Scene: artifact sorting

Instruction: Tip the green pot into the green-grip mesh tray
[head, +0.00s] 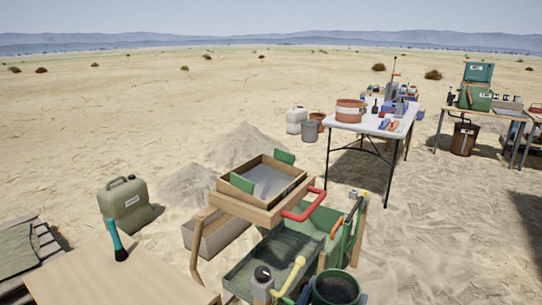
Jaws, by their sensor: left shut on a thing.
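The green pot (337,289) is at the bottom edge, dark green and round, with dark material inside; its lower part is cut off. My left gripper (307,292) is at the pot's left side, shut on it, with the fingers mostly hidden. The green-grip mesh tray (302,188) is a square wooden frame with grey mesh and a green grip on each of two sides. It rests on a wooden stand, above and left of the pot. The pot looks upright and apart from the tray. My right gripper is not in view.
A red handle (305,206) sticks out right of the tray. A dark green trough (243,277) lies below it. A wooden table (165,282) with a teal brush (117,238) is at lower left. A jerrycan (125,205) and sand heaps stand beyond. A white table (345,124) is farther back.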

